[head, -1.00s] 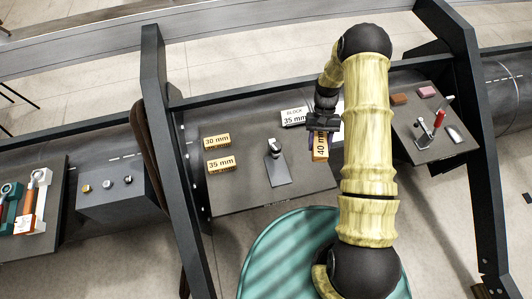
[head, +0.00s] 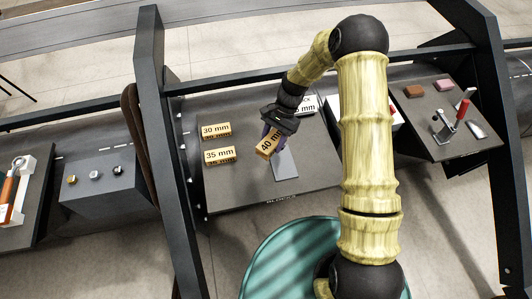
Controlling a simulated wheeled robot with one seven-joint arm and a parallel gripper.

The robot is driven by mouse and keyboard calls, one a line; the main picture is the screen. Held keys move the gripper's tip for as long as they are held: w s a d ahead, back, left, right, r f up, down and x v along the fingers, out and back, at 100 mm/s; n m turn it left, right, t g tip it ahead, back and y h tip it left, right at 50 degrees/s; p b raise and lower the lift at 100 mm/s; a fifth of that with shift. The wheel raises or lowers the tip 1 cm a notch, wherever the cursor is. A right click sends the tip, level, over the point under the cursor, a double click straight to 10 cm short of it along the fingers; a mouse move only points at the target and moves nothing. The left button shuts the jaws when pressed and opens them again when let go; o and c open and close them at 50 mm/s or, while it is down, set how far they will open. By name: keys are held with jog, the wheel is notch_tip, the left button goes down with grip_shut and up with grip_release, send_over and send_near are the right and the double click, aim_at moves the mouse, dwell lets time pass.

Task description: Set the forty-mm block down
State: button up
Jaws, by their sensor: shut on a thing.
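The forty-mm block (head: 266,146) is a tan block with "40 mm" in dark print, tilted in the picture. My gripper (head: 273,136) is shut on it, near the middle of the dark table (head: 240,190). The block appears to be above the table, but the height of the gap is hard to tell.
The 30 mm block (head: 215,130) and 35 mm block (head: 219,155) lie on the table's left side. A white block label (head: 306,104) sits behind my gripper, partly hidden. A side table (head: 445,120) at right holds a red-handled tool (head: 461,112). The table's front left is clear.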

jog(key=s+a+f+m+t+y+b, duration=0.1)
jog(key=s+a+f+m+b, duration=0.25)
jog(key=a+b, duration=0.45)
jog(key=m+t+y+b, duration=0.1)
jog(key=m+t+b, duration=0.1)
jog(key=m+b, duration=0.35)
send_over(221, 188)
jog(key=d+b, duration=0.1)
jog(key=d, duration=0.1)
notch_tip(221, 188, down, 3)
jog(key=n, duration=0.1)
jog(key=shift+w+a, duration=0.15)
jog(key=shift+w, duration=0.2)
jog(key=shift+f+b, duration=0.55)
jog(key=shift+f, duration=2.55)
jog(key=shift+f, duration=1.85)
jog(key=shift+f, duration=0.1)
